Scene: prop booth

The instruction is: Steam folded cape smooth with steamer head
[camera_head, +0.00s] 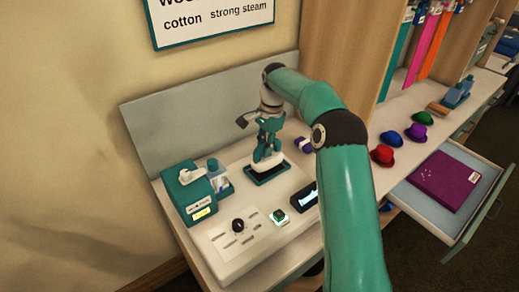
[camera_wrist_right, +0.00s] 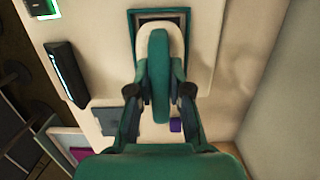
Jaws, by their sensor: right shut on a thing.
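The steamer head (camera_head: 267,161), white with a teal handle, is at its dark, teal-rimmed rest (camera_head: 256,180) on the white counter. I cannot tell whether it touches the rest. My right gripper (camera_head: 269,136) reaches down from above and is shut on the steamer head's handle. In the right wrist view the teal handle (camera_wrist_right: 158,80) lies between my fingers, with the rest (camera_wrist_right: 183,16) beyond. A purple folded cloth with a white tag, apparently the cape (camera_head: 444,181), lies flat in the open drawer (camera_head: 410,196) at right. My left gripper is out of view.
A teal steamer unit (camera_head: 188,192) with a bottle (camera_head: 217,178) stands left on the counter. A knob (camera_head: 238,226), a lit green button (camera_head: 279,216) and a dark display (camera_head: 305,196) are in front. Several small hats, one red (camera_head: 382,155), stand right. My arm hides part of the counter.

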